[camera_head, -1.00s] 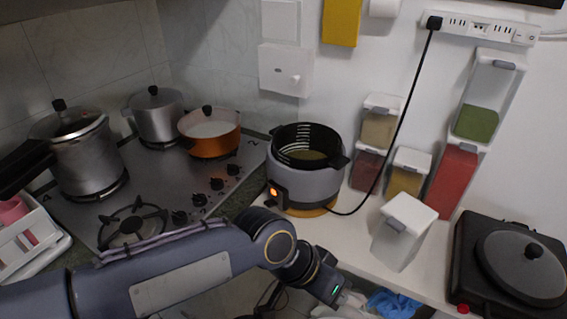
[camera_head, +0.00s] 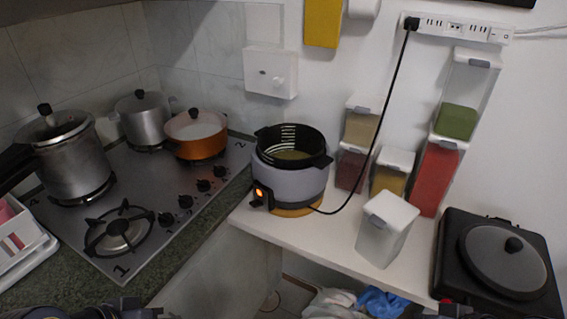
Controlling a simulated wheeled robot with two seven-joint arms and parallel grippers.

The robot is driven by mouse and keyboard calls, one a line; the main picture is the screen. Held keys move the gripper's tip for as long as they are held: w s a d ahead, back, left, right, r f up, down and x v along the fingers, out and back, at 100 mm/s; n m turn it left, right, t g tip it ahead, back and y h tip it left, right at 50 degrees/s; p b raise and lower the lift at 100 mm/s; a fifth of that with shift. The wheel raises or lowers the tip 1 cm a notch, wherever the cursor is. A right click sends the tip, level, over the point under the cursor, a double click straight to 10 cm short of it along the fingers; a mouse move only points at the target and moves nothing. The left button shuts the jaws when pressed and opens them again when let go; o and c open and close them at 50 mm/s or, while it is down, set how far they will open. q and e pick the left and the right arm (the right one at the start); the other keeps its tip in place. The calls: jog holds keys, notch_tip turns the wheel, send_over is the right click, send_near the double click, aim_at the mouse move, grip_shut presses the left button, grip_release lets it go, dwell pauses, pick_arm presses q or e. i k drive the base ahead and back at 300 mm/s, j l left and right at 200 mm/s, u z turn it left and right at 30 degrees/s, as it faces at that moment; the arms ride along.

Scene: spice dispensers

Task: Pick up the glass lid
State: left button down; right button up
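A round grey lid (camera_head: 504,261) with a black knob lies on the black portable cooker at the far right; it looks like see-through glass. Another lid (camera_head: 194,127), pale and glassy with a dark knob, sits on the orange pot at the back of the stove. A lid (camera_head: 50,127) with a black knob also tops the tall steel pot at the left. The fingers of both my grippers are out of sight; only dark pieces of my arms show at the bottom edge, left and right. Nothing is seen touching any lid.
A grey cooker (camera_head: 290,180) with a black basket stands on the white counter (camera_head: 335,235). Spice dispensers (camera_head: 387,228) stand to its right. A black cord (camera_head: 383,120) hangs from the power strip (camera_head: 455,27). The stove's front burner (camera_head: 119,232) is empty.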

aim_at(504, 261)
jog(key=l+z, duration=0.1)
jog(key=z, duration=1.6)
jog(key=i+l+z, duration=0.1)
jog(key=i+l, duration=0.25)
jog(key=i+l+z, duration=0.15)
jog(key=i+l, duration=0.15)
jog(key=i, duration=0.15)
